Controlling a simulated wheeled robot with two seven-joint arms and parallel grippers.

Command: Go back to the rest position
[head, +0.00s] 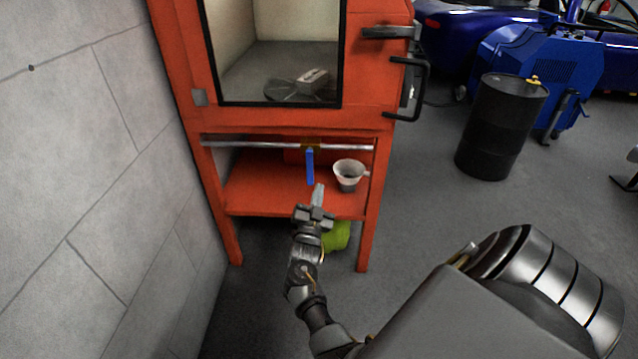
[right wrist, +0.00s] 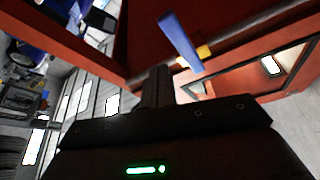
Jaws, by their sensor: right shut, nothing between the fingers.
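My right gripper (head: 318,194) is shut and empty in front of the shelf of an orange cabinet (head: 290,121). Its closed fingers also show in the right wrist view (right wrist: 157,86). A blue lever (head: 310,166) hangs down from a brass-coloured fitting on the grey pipe (head: 250,144), just beyond my fingertips. The lever also shows in the right wrist view (right wrist: 182,42), apart from the fingers as far as I can see. My left gripper is not in view.
A white cup-like vessel (head: 347,173) stands on the shelf, right of the lever. A green object (head: 337,237) is under the shelf. A grey wall (head: 80,160) is close on the left. A black drum (head: 500,128) stands at right; floor between is clear.

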